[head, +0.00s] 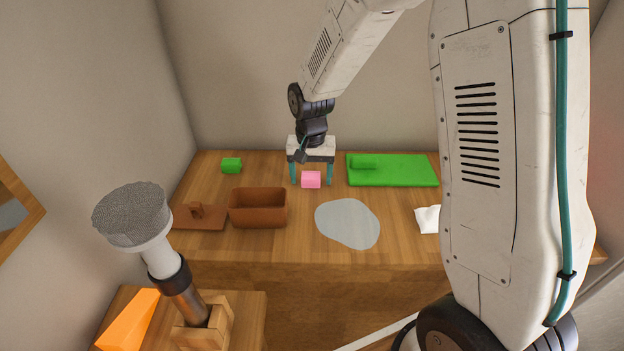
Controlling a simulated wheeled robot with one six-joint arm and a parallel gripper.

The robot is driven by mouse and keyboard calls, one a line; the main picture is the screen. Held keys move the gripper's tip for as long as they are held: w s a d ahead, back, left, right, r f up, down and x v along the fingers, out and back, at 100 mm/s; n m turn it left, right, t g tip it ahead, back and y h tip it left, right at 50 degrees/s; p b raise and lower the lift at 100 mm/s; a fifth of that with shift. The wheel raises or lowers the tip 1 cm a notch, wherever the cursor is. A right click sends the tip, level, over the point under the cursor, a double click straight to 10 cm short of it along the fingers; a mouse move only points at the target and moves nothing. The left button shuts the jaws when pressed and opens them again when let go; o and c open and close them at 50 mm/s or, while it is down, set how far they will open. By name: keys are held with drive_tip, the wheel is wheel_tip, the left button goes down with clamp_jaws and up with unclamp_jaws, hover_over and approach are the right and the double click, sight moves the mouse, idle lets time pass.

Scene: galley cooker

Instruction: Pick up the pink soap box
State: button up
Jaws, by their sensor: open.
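The pink soap box (311,180) is a small block on the wooden counter, near its back middle. My gripper (311,182) points down over it. Its two teal fingers stand apart, one on the left and one on the right of the pink box, with gaps showing at both sides. The fingers are open and hold nothing. From this view I cannot tell whether the fingers are level with the box in depth or a little behind it.
A green block (231,166) lies left, and a green board (410,172) with a green piece lies right. A brown box (258,211) and brown lid (199,217) stand front left. A grey patch (348,226) and white cloth (427,219) lie in front.

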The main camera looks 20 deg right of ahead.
drive_tip(key=c, duration=1.1)
drive_tip(key=shift+o, duration=0.2)
drive_tip(key=shift+r, duration=0.15)
